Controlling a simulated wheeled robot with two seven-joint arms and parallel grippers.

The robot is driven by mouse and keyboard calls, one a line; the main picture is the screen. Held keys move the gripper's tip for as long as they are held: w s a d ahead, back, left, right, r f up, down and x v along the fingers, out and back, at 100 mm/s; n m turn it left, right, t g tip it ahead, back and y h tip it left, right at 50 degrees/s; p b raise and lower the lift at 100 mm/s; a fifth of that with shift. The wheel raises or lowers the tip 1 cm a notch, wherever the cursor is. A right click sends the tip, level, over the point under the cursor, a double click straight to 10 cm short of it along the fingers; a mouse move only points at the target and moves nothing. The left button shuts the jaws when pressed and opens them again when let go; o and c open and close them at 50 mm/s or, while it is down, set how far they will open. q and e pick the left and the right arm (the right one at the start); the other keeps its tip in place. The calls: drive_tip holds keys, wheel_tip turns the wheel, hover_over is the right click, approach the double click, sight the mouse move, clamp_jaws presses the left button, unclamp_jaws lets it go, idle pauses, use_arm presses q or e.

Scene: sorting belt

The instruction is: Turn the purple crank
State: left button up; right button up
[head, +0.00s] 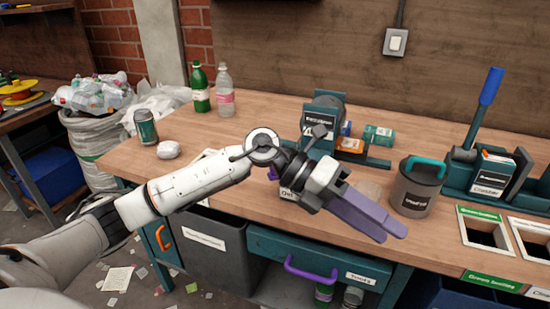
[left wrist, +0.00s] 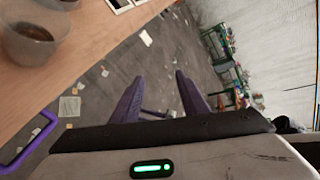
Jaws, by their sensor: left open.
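A small purple piece (head: 272,173) shows just behind my left arm, beside the teal machine (head: 322,117) on the bench. It may be part of the purple crank, but my arm hides most of it, so I cannot tell. My left gripper (head: 390,232) has purple fingers and reaches over the front edge of the bench, pointing right and down. In the left wrist view its fingers (left wrist: 160,80) are apart with nothing between them. My right gripper is not in view.
A purple drawer handle (head: 312,273) sits on the teal drawer below the bench; a purple handle also shows in the left wrist view (left wrist: 28,142). A grey canister (head: 412,190) stands right of my gripper. A lever press (head: 480,130) stands farther right.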

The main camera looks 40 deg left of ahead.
use_arm(q)
drive_tip(key=w+a+r+t+y, duration=0.15)
drive_tip(key=a+y, duration=0.25)
drive_tip(key=a, duration=0.5)
drive_tip(key=w+a+r+n+y, duration=0.1)
drive_tip(key=w+a+r+y, duration=0.2)
drive_tip(key=a, duration=0.7)
drive_tip(key=w+a+r+t+y, duration=0.1)
drive_tip(key=a+r+y, duration=0.1)
drive_tip(key=a+y, duration=0.5)
drive_tip(key=shift+h, duration=0.9)
drive_tip(key=x, duration=0.3)
drive_tip(key=a+x, duration=0.1)
drive_tip(key=x, duration=0.2)
drive_tip(key=a+x, duration=0.1)
drive_tip(key=x, duration=0.2)
drive_tip(key=shift+s+f, duration=0.1)
drive_tip(key=shift+d, duration=0.1)
clamp_jaws()
